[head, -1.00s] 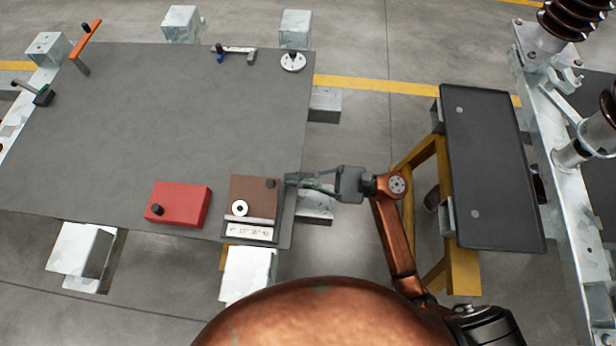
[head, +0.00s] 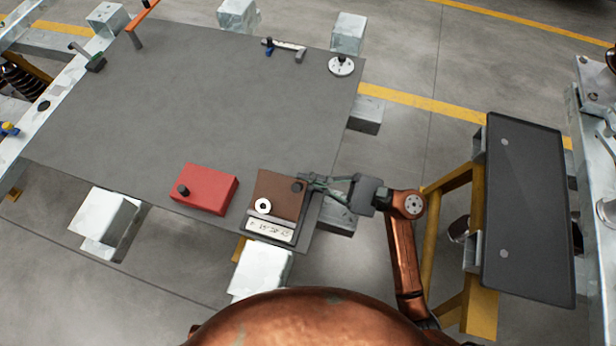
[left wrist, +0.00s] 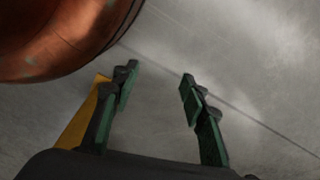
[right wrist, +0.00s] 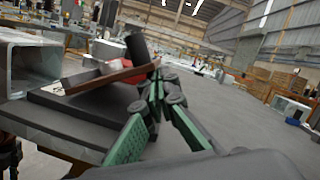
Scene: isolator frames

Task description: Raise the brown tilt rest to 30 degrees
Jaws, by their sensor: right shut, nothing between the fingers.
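The angle reading is too small to read. My right gripper (head: 308,181) is shut and empty, its fingertips (right wrist: 158,82) beside the plate's knob-side edge; contact is unclear. My left gripper (left wrist: 160,82) is open and empty above the floor.
A red block (head: 208,187) with a black knob sits left of the rest. A white disc (head: 341,66), a small clamp-like tool (head: 285,47) and an orange handle (head: 143,15) stand along the far side. The table's middle is clear. A dark tray (head: 528,220) stands at right.

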